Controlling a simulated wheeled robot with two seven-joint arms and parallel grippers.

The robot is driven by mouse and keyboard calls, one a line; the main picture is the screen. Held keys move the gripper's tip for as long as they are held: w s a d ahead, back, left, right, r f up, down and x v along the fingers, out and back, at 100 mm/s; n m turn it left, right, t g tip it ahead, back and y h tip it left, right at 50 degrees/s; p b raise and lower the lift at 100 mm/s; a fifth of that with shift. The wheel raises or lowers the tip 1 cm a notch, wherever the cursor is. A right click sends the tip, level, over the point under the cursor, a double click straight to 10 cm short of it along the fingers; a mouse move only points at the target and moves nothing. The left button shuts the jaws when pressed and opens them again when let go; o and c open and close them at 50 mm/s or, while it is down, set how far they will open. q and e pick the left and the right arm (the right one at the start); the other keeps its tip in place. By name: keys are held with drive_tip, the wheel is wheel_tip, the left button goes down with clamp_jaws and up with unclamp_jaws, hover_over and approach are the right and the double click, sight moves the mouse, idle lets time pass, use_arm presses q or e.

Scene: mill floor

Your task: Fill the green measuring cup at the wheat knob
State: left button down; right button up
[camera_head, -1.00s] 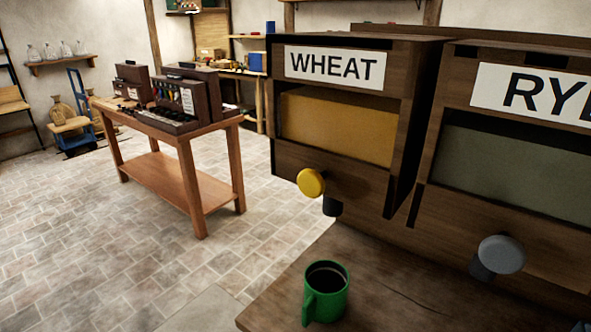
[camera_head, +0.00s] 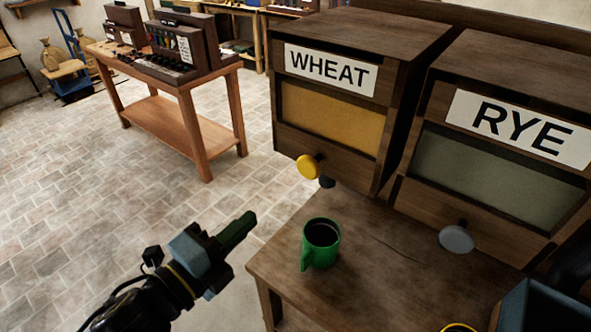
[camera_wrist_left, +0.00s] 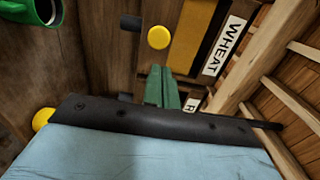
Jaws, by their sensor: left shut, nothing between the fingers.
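The green measuring cup (camera_head: 322,256) stands upright on the wooden table, in front of the wheat bin; its handle faces the near left and its inside looks dark. Part of the cup shows at the top left of the left wrist view (camera_wrist_left: 18,12). The yellow wheat knob (camera_head: 307,167) is on the wheat bin (camera_head: 345,158), with a dark spout (camera_head: 327,182) beside it. The knob also shows in the left wrist view (camera_wrist_left: 158,38). My left gripper (camera_head: 248,222) is shut and empty, left of the cup and apart from it. My right gripper's fingers are not visible.
The rye bin (camera_head: 500,160) with its grey knob (camera_head: 457,239) stands right of the wheat bin. The table (camera_head: 385,285) is bare around the cup. Another wooden table (camera_head: 170,115) with dark boxes stands behind left. The tiled floor (camera_head: 90,215) between is clear.

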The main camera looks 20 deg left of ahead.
use_arm(q)
drive_tip(key=shift+w, duration=0.1)
drive_tip(key=b, duration=0.4)
approach(306, 169)
drive_tip(key=p+x, duration=0.2)
drive_tip(key=x, duration=0.3)
drive_tip(key=shift+w, duration=0.15)
drive_tip(key=shift+x, duration=0.8)
